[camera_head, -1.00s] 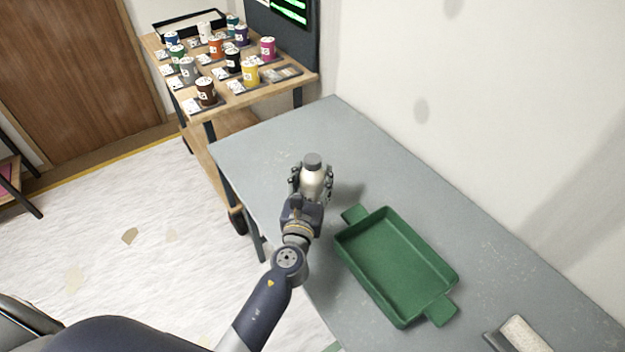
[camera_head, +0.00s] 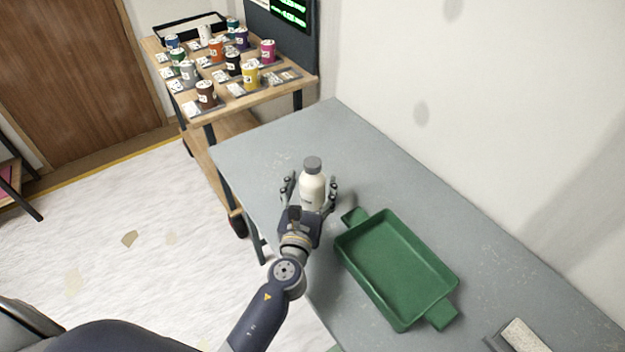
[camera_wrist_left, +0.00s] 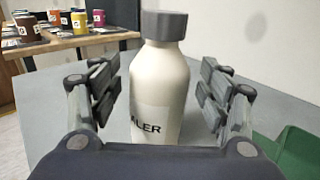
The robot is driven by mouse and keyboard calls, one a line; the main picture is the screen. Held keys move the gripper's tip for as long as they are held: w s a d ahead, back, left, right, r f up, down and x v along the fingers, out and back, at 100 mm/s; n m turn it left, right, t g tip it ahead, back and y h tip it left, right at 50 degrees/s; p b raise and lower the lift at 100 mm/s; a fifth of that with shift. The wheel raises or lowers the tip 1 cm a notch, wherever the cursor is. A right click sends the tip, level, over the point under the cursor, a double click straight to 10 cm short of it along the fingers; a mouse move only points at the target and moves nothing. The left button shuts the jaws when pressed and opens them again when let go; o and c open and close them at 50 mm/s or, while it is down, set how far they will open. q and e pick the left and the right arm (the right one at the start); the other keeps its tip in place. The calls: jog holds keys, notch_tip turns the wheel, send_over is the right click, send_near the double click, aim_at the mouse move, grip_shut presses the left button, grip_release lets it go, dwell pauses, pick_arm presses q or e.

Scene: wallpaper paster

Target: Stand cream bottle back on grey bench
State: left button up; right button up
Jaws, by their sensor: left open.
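The cream bottle (camera_head: 312,187) with a grey cap stands upright on the grey bench (camera_head: 262,150), near its left edge. It also shows in the left wrist view (camera_wrist_left: 160,85), with part of a dark label visible. My left gripper (camera_head: 310,188) is open, its fingers on either side of the bottle. In the left wrist view gaps show between the bottle and both fingers (camera_wrist_left: 160,95). The bottle's lower part is hidden by the gripper's palm in the wrist view. My right gripper is not in view.
A green tray (camera_head: 350,248) with handles lies on the bench to the right of my left gripper. A grey block-like tool (camera_head: 517,337) lies at the lower right. A wooden cart (camera_head: 283,93) with several coloured cups stands beyond the bench. The far bench surface is clear.

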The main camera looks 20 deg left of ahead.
pick_arm(q)
jog(key=s+d+b, duration=0.1)
jog(key=s, duration=0.9)
jog(key=shift+b, duration=0.4)
jog(key=shift+d, duration=0.1)
